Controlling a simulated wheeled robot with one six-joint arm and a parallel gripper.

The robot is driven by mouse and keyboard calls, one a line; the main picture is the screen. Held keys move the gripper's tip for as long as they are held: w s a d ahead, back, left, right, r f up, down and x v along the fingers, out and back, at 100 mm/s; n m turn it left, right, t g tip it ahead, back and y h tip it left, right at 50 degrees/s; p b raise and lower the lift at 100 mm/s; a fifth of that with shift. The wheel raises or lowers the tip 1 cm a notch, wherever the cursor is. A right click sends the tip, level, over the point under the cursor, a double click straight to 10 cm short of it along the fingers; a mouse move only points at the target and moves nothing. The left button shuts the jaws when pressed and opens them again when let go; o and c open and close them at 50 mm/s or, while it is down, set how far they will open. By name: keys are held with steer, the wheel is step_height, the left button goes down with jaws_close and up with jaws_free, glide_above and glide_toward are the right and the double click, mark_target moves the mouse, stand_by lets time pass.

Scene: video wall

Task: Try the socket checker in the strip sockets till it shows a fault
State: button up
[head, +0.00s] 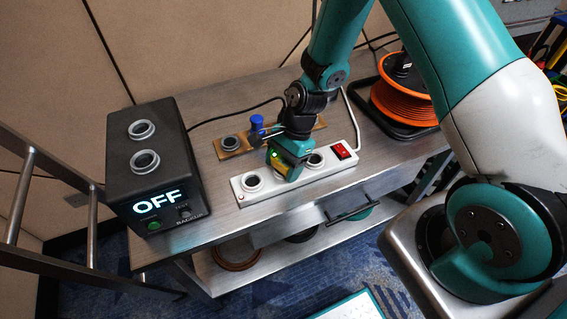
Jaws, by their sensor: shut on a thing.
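My gripper (287,158) is over the middle of the white socket strip (268,200), pointing down. It is shut on the socket checker (279,164), a small yellow-green thing mostly hidden by the jaws. The checker is at the strip's middle socket; whether it is fully seated I cannot tell. A small green glow shows near its top, but I cannot read what it indicates. The left socket (252,182) and the right socket (315,160) of the strip are bare. A red switch (343,150) sits at the strip's right end.
Behind the strip lies a wooden board (230,145) with a blue plug-like piece (256,124). A black backup box (150,165) reading OFF stands left. An orange cable reel (400,101) sits in a black tray at right. The bench front is clear.

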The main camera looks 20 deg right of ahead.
mark_target(283, 159)
steer(key=shift+f, duration=0.1)
steer(key=o, duration=1.2)
steer(key=shift+o, duration=0.3)
steer(key=shift+r+p, duration=2.85)
steer(key=shift+r, duration=0.2)
steer(key=shift+r, duration=0.1)
steer(key=s+a+r+n, duration=0.25)
steer(key=r+n, duration=0.25)
steer(key=r, duration=0.3)
steer(key=s+a+r+n+t, duration=0.1)
steer(key=s+r+n, duration=0.35)
steer(key=r, duration=0.35)
steer(key=s+a+r+n, duration=0.1)
steer(key=s+r+n, duration=0.2)
steer(key=r+n, duration=0.35)
steer(key=s+r+n, duration=0.5)
steer(key=s, duration=0.3)
steer(key=shift+d+r+t, duration=0.3)
steer(key=shift+r, duration=0.1)
